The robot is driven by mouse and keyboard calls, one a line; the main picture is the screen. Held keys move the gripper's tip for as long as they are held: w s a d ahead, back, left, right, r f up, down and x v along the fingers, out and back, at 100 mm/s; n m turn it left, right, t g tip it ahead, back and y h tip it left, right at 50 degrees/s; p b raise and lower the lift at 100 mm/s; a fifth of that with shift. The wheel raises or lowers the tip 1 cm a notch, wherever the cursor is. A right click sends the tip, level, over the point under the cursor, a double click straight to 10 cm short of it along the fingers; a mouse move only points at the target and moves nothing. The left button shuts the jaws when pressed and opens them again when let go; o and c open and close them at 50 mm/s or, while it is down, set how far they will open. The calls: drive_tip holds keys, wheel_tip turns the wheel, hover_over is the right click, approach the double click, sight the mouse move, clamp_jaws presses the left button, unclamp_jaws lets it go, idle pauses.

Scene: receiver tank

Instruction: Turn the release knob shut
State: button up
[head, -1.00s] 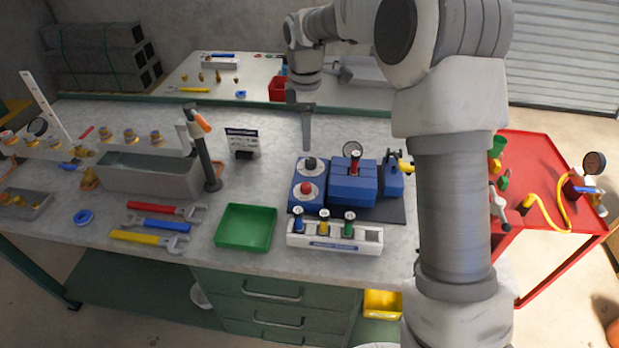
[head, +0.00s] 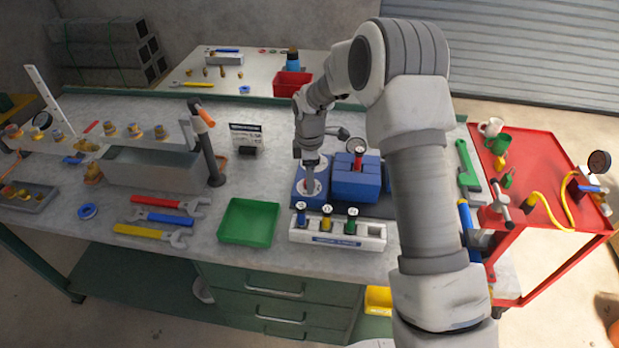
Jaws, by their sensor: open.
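A blue unit (head: 357,180) stands on the grey bench with a blue dial panel at its left (head: 297,194). My gripper (head: 310,187) points down over the front dial of that panel, with its jaws open. The dial's white face (head: 320,187) shows around the fingertips. The knob on the front dial, and the black knob behind it, are hidden by my gripper and wrist. I cannot tell which knob is the release knob, or whether the fingers touch one.
A white rack (head: 337,231) with several coloured plungers stands just in front of the panel. A green tray (head: 248,222) and several wrenches (head: 160,218) lie to the left. A red-topped plunger (head: 359,158) rises from the blue unit. A red cart (head: 540,180) stands at the right.

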drive_tip(key=shift+f, duration=0.4)
clamp_jaws()
